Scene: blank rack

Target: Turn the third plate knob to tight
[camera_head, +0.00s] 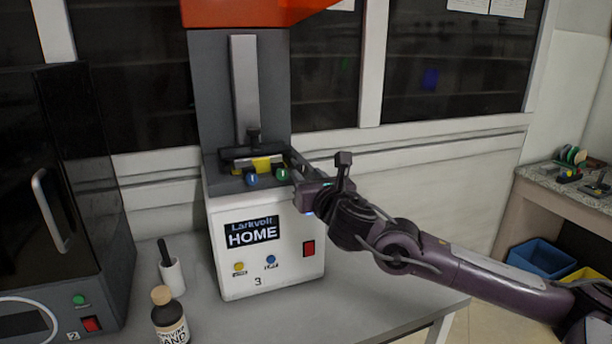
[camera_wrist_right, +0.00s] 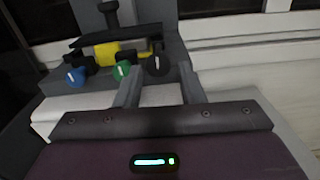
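In the right wrist view a row of plate knobs runs along the machine's bed: a blue knob (camera_wrist_right: 76,76), a green knob (camera_wrist_right: 122,70) and, third from the left, a black knob (camera_wrist_right: 157,65). Each has a pale pointer line. My right gripper (camera_wrist_right: 160,72) is open and empty, its two fingers reaching toward the black knob, which shows in the gap between them. I cannot tell whether they touch it. In the head view the blue knob (camera_head: 251,178) and green knob (camera_head: 282,174) show; my right gripper (camera_head: 297,172) covers the third knob's place. My left gripper is out of view.
The white machine (camera_head: 235,275), labelled HOME and 3, stands on a grey table (camera_head: 370,305). A black cabinet (camera_head: 65,180) is at left. A brown bottle (camera_head: 170,318) and white cup (camera_head: 173,277) stand before it. A blue bin (camera_head: 540,258) is at far right.

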